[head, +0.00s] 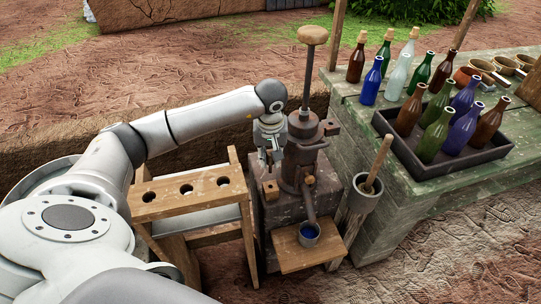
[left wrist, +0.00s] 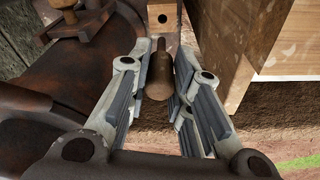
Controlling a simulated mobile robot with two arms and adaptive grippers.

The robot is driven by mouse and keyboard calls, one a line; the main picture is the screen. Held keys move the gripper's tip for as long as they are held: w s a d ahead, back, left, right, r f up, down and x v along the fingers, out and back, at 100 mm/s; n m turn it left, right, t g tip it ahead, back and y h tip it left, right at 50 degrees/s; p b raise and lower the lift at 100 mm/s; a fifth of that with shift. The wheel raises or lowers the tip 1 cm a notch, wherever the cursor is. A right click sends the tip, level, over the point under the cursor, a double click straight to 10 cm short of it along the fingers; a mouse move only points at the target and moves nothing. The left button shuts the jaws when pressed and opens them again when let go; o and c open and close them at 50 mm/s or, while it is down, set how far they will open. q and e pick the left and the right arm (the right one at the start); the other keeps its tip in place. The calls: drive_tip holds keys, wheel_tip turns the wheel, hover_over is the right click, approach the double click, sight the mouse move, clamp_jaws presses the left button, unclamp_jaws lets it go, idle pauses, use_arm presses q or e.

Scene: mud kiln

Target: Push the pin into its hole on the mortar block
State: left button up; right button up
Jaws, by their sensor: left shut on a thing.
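My left gripper (head: 270,157) is beside the dark metal press (head: 301,150), above the dark block (head: 285,217) that bears it. In the left wrist view its fingers (left wrist: 163,85) are shut on a brown pin (left wrist: 159,75) with a wide body and a narrow neck. The neck points toward a small wooden block (left wrist: 162,8) with a dark round hole. In the head view this wooden block (head: 270,189) sits on the dark block, just below the gripper. The pin is out of the hole, and I cannot tell the exact gap. My right gripper is not in view.
A wooden rack (head: 160,205) with three holes stands to the left, close to the press. A blue-filled cup (head: 309,234) is on a low wooden shelf (head: 290,258) in front. A green table (head: 400,195) with a bottle tray (head: 410,165) is on the right.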

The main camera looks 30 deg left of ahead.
sight(270, 172)
use_arm(q)
drive_tip(key=shift+f+b, duration=2.3)
drive_tip(key=shift+f, duration=0.6)
drive_tip(key=shift+b, duration=0.3)
drive_tip(key=shift+f+b, duration=0.7)
drive_tip(key=shift+b, duration=0.05)
drive_tip(key=shift+f+b, duration=1.1)
drive_tip(key=shift+f, duration=0.2)
drive_tip(key=shift+f+b, duration=0.65)
drive_tip(key=shift+f, duration=0.2)
drive_tip(key=o, duration=0.9)
